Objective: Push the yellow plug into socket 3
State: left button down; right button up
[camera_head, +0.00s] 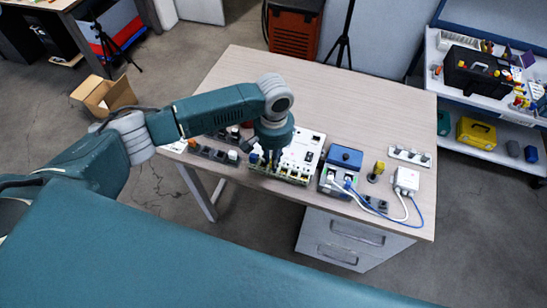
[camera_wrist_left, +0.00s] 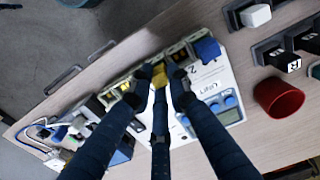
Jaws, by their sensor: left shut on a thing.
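The yellow plug (camera_wrist_left: 159,76) is between the fingertips of my left gripper (camera_wrist_left: 162,88) in the wrist view. The gripper is shut on it, at the row of sockets along the edge of the white board (camera_wrist_left: 243,78). I cannot tell how deep the plug sits, and the fingers hide socket 3. A blue plug (camera_wrist_left: 207,47) is in the row to the right, and a printed 2 shows between it and the fingers. In the head view my left gripper (camera_head: 262,158) points down at the left part of the board (camera_head: 312,142). My right gripper is not in view.
A blue-topped box (camera_head: 345,157) with cables stands right of the board. A yellow-topped piece (camera_head: 376,172) and a white box (camera_head: 406,179) stand farther right. Dark switch blocks (camera_head: 212,152) lie left of the board. A red cup (camera_wrist_left: 279,97) is near the gripper. The back of the table is clear.

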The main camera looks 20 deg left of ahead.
pick_arm(q)
jog(key=shift+f, duration=0.1)
jog(key=c, duration=1.6)
grip_release()
jog(key=shift+o, duration=1)
notch_tip(320, 180, up, 5)
jog(key=p, duration=0.6)
jog(key=shift+f, duration=0.1)
jog(key=shift+r+p, duration=0.85)
jog(key=shift+r, duration=0.3)
